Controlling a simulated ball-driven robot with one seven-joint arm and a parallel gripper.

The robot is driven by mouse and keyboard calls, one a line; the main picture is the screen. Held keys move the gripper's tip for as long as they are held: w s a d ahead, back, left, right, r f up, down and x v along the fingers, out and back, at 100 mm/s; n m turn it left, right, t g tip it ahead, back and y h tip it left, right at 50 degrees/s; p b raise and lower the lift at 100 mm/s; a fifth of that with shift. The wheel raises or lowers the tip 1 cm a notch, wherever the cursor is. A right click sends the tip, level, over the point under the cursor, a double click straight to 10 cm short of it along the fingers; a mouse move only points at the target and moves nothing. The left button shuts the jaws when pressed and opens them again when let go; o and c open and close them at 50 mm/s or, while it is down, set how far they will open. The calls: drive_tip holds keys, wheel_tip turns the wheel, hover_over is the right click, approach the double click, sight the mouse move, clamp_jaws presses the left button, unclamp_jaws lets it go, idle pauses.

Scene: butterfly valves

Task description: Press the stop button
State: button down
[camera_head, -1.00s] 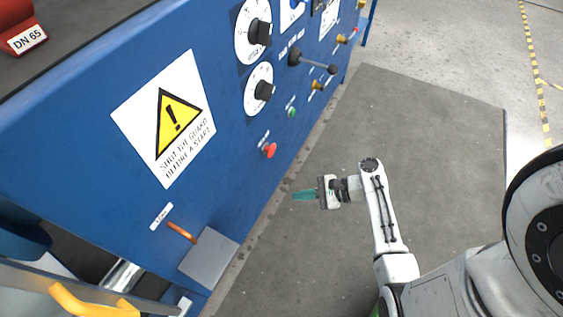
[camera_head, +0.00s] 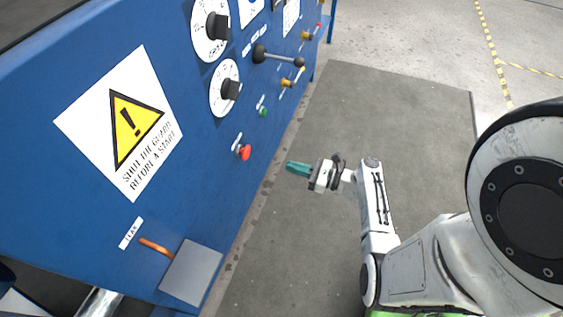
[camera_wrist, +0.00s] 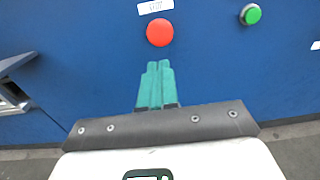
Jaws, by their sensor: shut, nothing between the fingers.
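The stop button is a red round button (camera_head: 243,152) on the blue panel, below a small white label. In the wrist view the red button (camera_wrist: 160,32) is at upper centre, just beyond my fingertips. My gripper (camera_head: 290,167) is shut and empty, its teal fingers pointing left toward the panel, to the right of the red button. In the wrist view the teal fingers (camera_wrist: 157,70) lie together, pointing up at the button. A gap shows between the fingers and the button in the head view.
A green button (camera_head: 263,112) is farther along the panel. Dials (camera_head: 225,90), a lever (camera_head: 280,57) and a warning sign (camera_head: 125,125) are on the blue panel. Grey floor mat is clear to the right.

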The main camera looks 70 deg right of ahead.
sight(248, 154)
drive_tip(key=w, duration=0.4)
drive_tip(key=w+b, duration=0.1)
drive_tip(key=w, duration=0.2)
drive_tip(key=w+a, duration=0.1)
drive_tip(key=w, duration=0.3)
drive_tip(key=shift+w+b, duration=0.3)
drive_tip(key=shift+w, duration=0.55)
